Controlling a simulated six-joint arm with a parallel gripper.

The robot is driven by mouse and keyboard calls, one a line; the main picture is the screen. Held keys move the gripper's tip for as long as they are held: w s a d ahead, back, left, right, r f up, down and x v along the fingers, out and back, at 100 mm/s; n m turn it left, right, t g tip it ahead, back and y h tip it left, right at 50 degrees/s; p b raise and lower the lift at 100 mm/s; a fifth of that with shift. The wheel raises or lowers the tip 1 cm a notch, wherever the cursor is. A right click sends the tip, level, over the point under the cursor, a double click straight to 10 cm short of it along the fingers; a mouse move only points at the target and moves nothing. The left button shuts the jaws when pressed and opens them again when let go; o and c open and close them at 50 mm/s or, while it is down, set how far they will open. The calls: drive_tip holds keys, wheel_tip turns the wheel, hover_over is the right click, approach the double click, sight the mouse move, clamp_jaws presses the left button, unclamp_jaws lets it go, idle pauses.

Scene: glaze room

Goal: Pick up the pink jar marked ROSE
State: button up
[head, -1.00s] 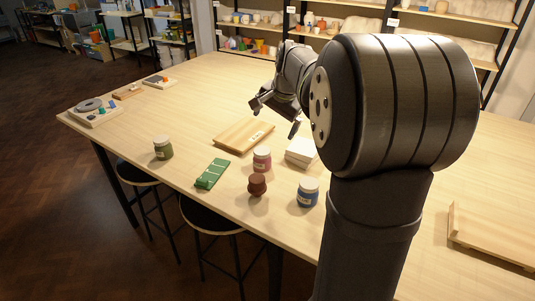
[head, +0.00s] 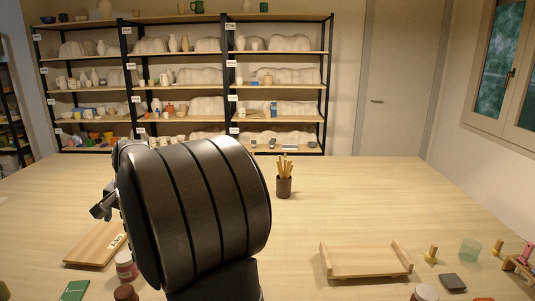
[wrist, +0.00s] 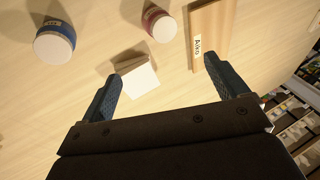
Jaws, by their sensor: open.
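The pink jar (head: 126,266) with a pale lid stands on the table at the lower left of the head view, partly behind my arm. In the wrist view the pink jar (wrist: 158,23) is at the top, cut by the frame's edge; its label is not readable. My gripper (wrist: 167,88) is open and empty above the table, its fingers spread wide. The jar lies beyond the fingertips, apart from them. In the head view my gripper (head: 103,206) shows partly behind my arm.
A dark red jar (head: 125,292) and green tile (head: 74,290) are close by. A wooden tray (head: 365,262) and pencil cup (head: 284,187) stand further right.

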drive_tip(key=shift+c, duration=0.3)
drive_tip(key=m+g+h, duration=0.2)
drive_tip(key=m+h, duration=0.2)
drive_tip(key=m, duration=1.3)
hover_over(124, 256)
drive_tip(key=f, duration=1.2)
drive_tip(key=shift+s+f, duration=0.2)
drive_tip(key=shift+f, duration=0.2)
drive_tip(key=shift+w+f, duration=0.15)
drive_tip(key=shift+f, duration=2.55)
drive_tip(key=c, duration=1.1)
drive_tip(key=shift+c, duration=0.6)
